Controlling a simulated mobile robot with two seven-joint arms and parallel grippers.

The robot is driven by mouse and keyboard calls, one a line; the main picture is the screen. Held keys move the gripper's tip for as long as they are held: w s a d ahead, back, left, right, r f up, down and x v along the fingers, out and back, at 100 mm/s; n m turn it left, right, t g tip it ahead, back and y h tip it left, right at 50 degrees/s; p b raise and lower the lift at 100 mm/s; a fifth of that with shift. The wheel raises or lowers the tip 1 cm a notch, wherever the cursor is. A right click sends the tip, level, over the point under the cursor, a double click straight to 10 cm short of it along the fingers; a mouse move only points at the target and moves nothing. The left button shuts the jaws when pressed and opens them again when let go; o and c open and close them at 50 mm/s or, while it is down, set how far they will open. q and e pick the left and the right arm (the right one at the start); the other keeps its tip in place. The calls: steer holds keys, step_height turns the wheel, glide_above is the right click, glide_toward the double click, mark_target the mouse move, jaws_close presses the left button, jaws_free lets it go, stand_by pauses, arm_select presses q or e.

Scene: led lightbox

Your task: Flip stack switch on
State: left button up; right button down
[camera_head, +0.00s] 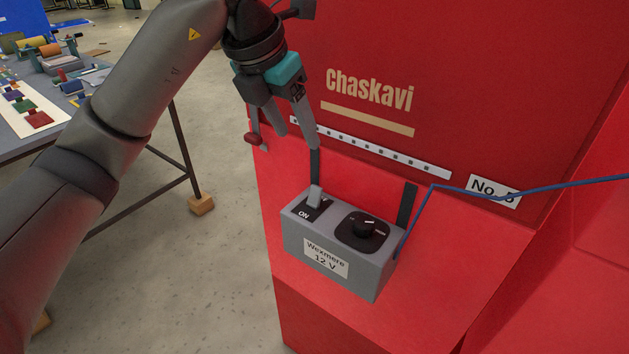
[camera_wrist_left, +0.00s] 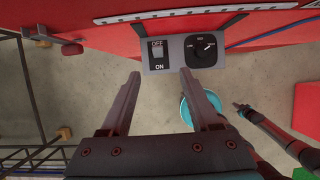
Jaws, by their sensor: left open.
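The stack switch (camera_head: 315,196) is a light grey lever on a grey control box (camera_head: 325,269) labelled "Wexmere 12 V". The lever rises behind the word ON in the head view; its exact lean is hard to tell. In the left wrist view the switch (camera_wrist_left: 157,52) lies between the words OFF and ON. My left gripper (camera_head: 298,141) is open and empty, above and behind the box, apart from it. In the wrist view its fingertips (camera_wrist_left: 160,75) are below the switch in the picture, one to each side. A dark arm at the wrist view's right is probably my right one; its jaws are unclear.
A black dial (camera_head: 363,227) sits beside the switch. The box is on a red cabinet (camera_head: 425,240) marked "Chaskavi". A blue cable (camera_head: 530,190) runs right from the box. A red knob (camera_head: 254,138) juts out near my left gripper. A cluttered table (camera_head: 45,120) stands left.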

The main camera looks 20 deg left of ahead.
mark_target(316, 186)
arm_select(q)
steer(key=x, duration=1.5)
steer(key=shift+a+f, duration=0.1)
steer(key=shift+a, duration=0.25)
steer(key=shift+c, duration=0.3)
jaws_close()
